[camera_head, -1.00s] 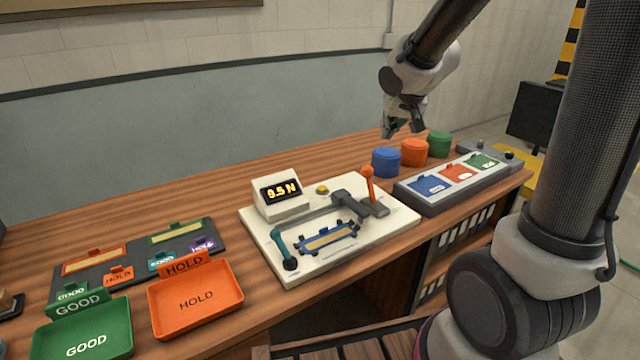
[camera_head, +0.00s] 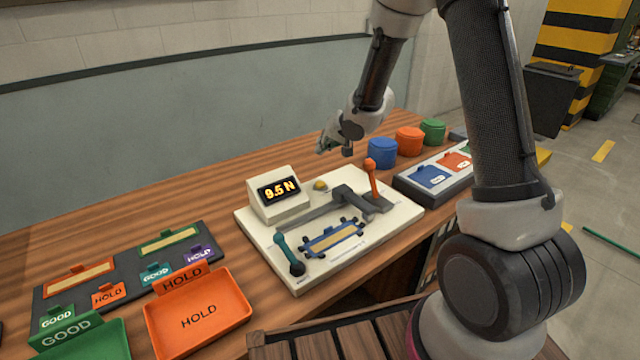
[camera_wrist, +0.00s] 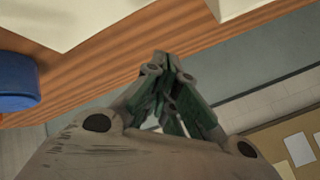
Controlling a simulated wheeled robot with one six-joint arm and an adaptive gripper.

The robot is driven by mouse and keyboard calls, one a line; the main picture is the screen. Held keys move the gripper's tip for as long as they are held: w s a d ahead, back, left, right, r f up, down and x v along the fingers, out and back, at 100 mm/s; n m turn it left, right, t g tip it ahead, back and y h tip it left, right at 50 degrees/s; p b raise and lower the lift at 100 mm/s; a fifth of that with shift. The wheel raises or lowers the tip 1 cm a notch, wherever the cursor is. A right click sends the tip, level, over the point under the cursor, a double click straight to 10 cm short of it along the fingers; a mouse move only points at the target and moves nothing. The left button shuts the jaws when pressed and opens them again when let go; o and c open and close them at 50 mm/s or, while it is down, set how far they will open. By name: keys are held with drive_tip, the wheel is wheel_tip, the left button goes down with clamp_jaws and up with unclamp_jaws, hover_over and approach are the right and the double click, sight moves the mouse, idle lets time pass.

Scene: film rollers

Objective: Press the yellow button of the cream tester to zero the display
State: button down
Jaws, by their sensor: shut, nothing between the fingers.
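The cream tester (camera_head: 262,240) sits on the wooden bench in the head view. Its display (camera_head: 279,190) reads 9.5 N. The yellow button (camera_head: 320,185) is just right of the display housing, on the tester's back part. An orange-handled lever (camera_head: 371,178) stands to its right, and a strip in a blue holder (camera_head: 333,238) lies toward the front. My gripper (camera_head: 333,149) is above and behind the yellow button, apart from it. Its fingers are shut and empty in the wrist view (camera_wrist: 163,58). The button cannot be made out in the wrist view.
Blue, orange and green round containers (camera_head: 409,141) stand right of my gripper. A grey panel with coloured plates (camera_head: 432,180) lies at the right. An orange HOLD tray (camera_head: 240,310) and a green GOOD tray (camera_head: 100,345) are at the front left. Bench behind the tester is clear.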

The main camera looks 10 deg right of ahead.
sight(323, 182)
drive_tip(key=shift+f, duration=4.4)
drive_tip(key=shift+f, duration=0.4)
drive_tip(key=shift+f, duration=0.45)
drive_tip(key=shift+r, duration=0.85)
drive_tip(key=shift+r, duration=2.55)
